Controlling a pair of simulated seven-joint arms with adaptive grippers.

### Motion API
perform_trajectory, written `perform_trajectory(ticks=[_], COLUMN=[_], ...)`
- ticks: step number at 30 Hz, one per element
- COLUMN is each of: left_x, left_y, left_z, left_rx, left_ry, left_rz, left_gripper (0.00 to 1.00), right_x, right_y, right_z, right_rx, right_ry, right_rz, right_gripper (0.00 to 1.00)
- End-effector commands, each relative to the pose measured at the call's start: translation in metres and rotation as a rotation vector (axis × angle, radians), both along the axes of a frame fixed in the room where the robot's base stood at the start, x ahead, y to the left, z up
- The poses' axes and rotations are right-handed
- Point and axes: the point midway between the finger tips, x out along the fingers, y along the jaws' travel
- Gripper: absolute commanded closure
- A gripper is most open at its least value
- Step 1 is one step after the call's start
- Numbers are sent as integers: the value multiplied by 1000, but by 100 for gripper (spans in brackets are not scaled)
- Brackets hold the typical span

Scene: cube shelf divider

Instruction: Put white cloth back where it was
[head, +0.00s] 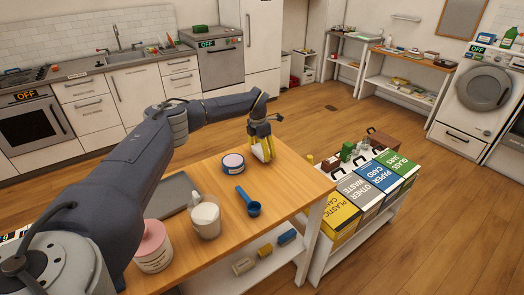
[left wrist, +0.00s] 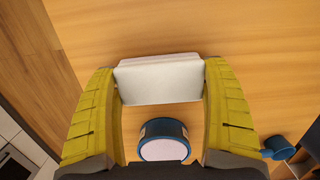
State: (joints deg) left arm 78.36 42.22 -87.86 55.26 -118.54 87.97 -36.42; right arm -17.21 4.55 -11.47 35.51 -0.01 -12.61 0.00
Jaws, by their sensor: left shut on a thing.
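A white cloth (left wrist: 160,80), a folded flat block, sits between the two yellow fingers of my left gripper (head: 262,153). In the left wrist view the fingers press on its two short ends. My left gripper is shut on it, over the far right part of the wooden table (head: 290,185). In the head view the fingers mostly hide the cloth, and I cannot tell whether it touches the table top. My right gripper is not in view.
A round blue tin (head: 233,163) stands beside the gripper. A blue scoop (head: 249,202), a clear jug (head: 206,217), a pink-lidded jar (head: 154,248) and a grey tray (head: 178,196) are on the table. Labelled bins (head: 340,216) stand to the right. The table's right end is clear.

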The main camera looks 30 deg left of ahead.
Motion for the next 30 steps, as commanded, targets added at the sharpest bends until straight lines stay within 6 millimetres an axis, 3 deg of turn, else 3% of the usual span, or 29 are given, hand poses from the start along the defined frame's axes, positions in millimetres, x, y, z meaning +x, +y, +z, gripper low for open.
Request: perform_trajectory(ticks=[19, 20, 22, 30], left_x=[0, 0, 0, 0], left_y=[0, 0, 0, 0], left_z=[-8, -8, -8, -8], left_rx=[0, 0, 0, 0], left_ry=[0, 0, 0, 0], left_rz=[1, 1, 0, 0], left_gripper=[64, 14, 7, 7], right_x=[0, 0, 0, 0], right_y=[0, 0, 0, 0], right_z=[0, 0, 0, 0], right_rx=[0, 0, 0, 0], right_ry=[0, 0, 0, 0], right_rz=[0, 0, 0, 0], right_gripper=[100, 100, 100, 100])
